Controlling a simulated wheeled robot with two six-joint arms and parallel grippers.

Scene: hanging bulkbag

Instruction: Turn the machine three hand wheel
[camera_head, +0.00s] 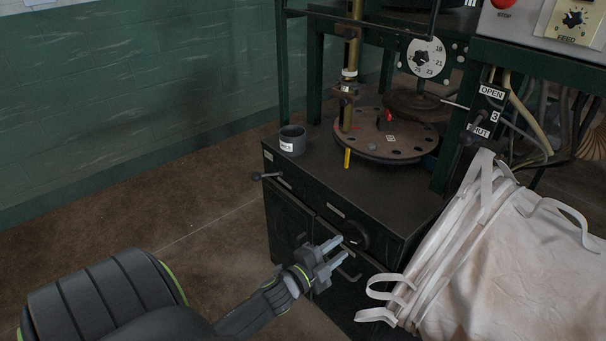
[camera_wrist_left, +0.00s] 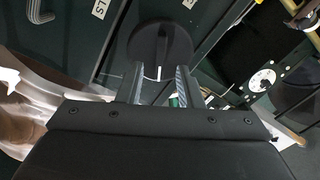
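The hand wheel (camera_head: 355,235) is a dark round wheel on the front of the dark green machine cabinet (camera_head: 300,178). My left gripper (camera_head: 336,252) is just in front of the wheel, to its lower left in the head view. Its two fingers are apart with a gap between them. In the left wrist view the wheel (camera_wrist_left: 160,55) shows as a dark disc beyond the fingertips, which overlap its lower part. I cannot tell whether the fingers touch it. My right gripper is in neither view.
A large white bulk bag (camera_head: 500,255) with loops hangs at the right, close to the cabinet. A grey cup (camera_head: 292,141) and a round drilled plate (camera_head: 395,137) are on the cabinet top. A small lever (camera_head: 266,176) sticks out at the cabinet's left. The floor at left is clear.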

